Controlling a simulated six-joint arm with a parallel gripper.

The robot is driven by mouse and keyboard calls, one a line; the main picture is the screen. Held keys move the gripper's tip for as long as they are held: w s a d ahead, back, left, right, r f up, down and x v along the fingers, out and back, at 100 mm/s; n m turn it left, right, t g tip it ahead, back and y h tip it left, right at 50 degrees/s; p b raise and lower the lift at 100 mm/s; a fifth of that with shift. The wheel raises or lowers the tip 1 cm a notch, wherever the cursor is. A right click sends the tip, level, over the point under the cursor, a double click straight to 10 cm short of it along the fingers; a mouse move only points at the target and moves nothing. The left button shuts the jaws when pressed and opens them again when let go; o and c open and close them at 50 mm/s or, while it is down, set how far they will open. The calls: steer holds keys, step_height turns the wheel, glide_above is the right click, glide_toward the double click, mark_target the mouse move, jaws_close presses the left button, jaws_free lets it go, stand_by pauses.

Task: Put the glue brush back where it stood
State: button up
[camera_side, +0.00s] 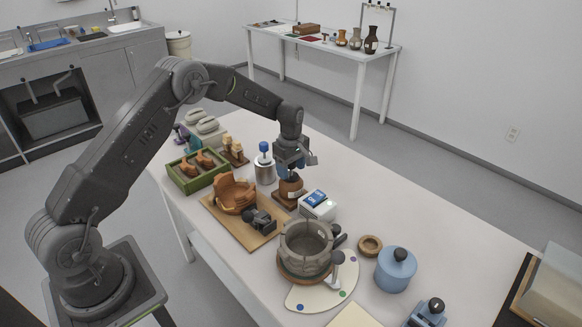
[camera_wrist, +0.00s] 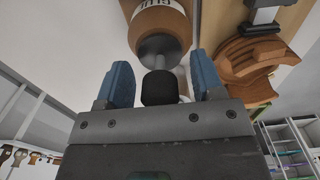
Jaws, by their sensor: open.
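My gripper (camera_side: 290,172) points down just above the brown glue jar (camera_side: 290,188), near the middle of the table. In the wrist view its two blue fingers (camera_wrist: 160,88) are apart. The dark end of the glue brush (camera_wrist: 158,88) lies between them, with a gap on each side. Behind it a pale shaft leads toward the dark mouth of the glue jar (camera_wrist: 160,20), which carries a white label. The brush appears to stand in the jar; its lower part is hidden. In the side view the gripper covers the brush.
A metal can with a blue-topped tool (camera_side: 264,172) stands left of the jar. A white box with a blue screen (camera_side: 317,206) is close on the right. A grey ringed vessel (camera_side: 305,248) and a board with an orange cradle (camera_side: 235,196) are nearer. A blue lidded pot (camera_side: 396,272) stands right.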

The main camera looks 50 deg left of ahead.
step_height(320, 180, up, 12)
steer(key=shift+r, duration=0.95)
steer(key=s+d+r+m+t, duration=0.1)
steer(key=s+d+r+m, duration=0.3)
steer(key=s+r, duration=0.35)
steer(key=s+d+r+m+t, duration=0.2)
steer(key=s+d+r+m, duration=0.25)
steer(key=s+r, duration=0.3)
steer(key=s+d+f+m+t, duration=0.1)
steer(key=s+m, duration=0.3)
steer(key=s, duration=0.5)
steer(key=s+d+f+m+t, duration=0.1)
steer(key=s+m, duration=0.4)
steer(key=s, duration=0.5)
steer(key=shift+s+d+f+t, duration=0.2)
steer(key=shift+d+f+t, duration=0.1)
steer(key=shift+d+f, duration=0.45)
